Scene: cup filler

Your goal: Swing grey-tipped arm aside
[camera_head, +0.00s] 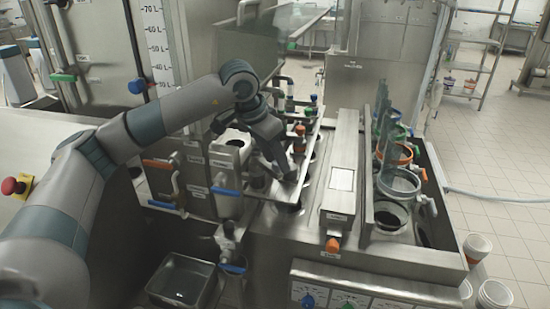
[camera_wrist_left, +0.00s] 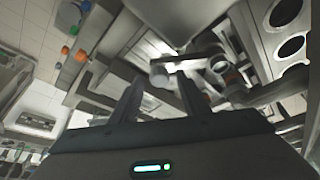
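My left gripper (camera_head: 287,178) reaches down over the filler's row of short arms, near a round opening in the metal deck. In the left wrist view its two fingers (camera_wrist_left: 160,98) stand apart. A pale grey rounded piece (camera_wrist_left: 160,76) shows between and beyond them; I cannot tell whether it is the grey tip or whether the fingers touch it. In the head view the grey-tipped arm cannot be picked out clearly, and my gripper covers part of that row. My right gripper is not in view.
A long steel housing (camera_head: 342,165) stands right of the gripper. Clear cylinders with orange and green rims stand at the right. A steel tray (camera_head: 182,281) lies at the lower left.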

